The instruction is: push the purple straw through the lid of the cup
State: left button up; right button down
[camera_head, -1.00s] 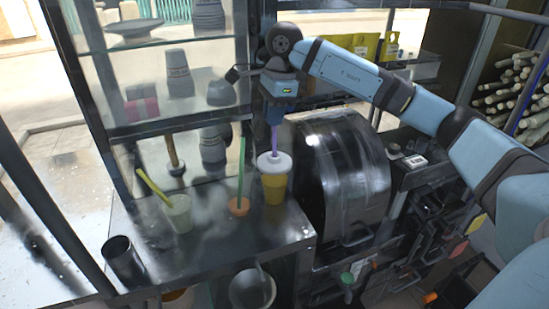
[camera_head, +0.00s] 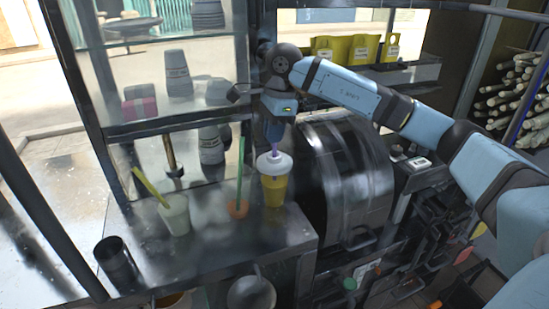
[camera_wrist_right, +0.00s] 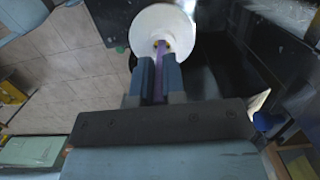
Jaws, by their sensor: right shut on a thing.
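A yellow cup (camera_head: 274,190) with a white lid (camera_head: 274,163) stands on the dark metal counter. My right gripper (camera_head: 274,143) is above the lid, pointing down, shut on the purple straw (camera_head: 275,149). Only a short piece of the straw shows between the fingertips and the lid. In the right wrist view the white lid (camera_wrist_right: 163,28) is straight ahead of the blue fingers (camera_wrist_right: 159,80), with the purple straw (camera_wrist_right: 160,62) between them reaching the lid's middle. How deep the straw sits inside the cup is hidden. My left gripper is not in view.
A green straw (camera_head: 241,170) in an orange holder (camera_head: 238,208) stands just left of the cup. Farther left are a pale cup (camera_head: 175,215) with a yellow straw and a dark tumbler (camera_head: 116,262). A large black drum-shaped machine (camera_head: 345,180) is close on the right.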

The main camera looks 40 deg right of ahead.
notch_tip(320, 180, down, 3)
jog(key=shift+r+b, duration=0.2)
jog(key=shift+b, duration=0.5)
jog(key=c, duration=1.1)
grip_release()
jog(key=shift+r+p, duration=2.05)
jog(key=shift+r, duration=1.55)
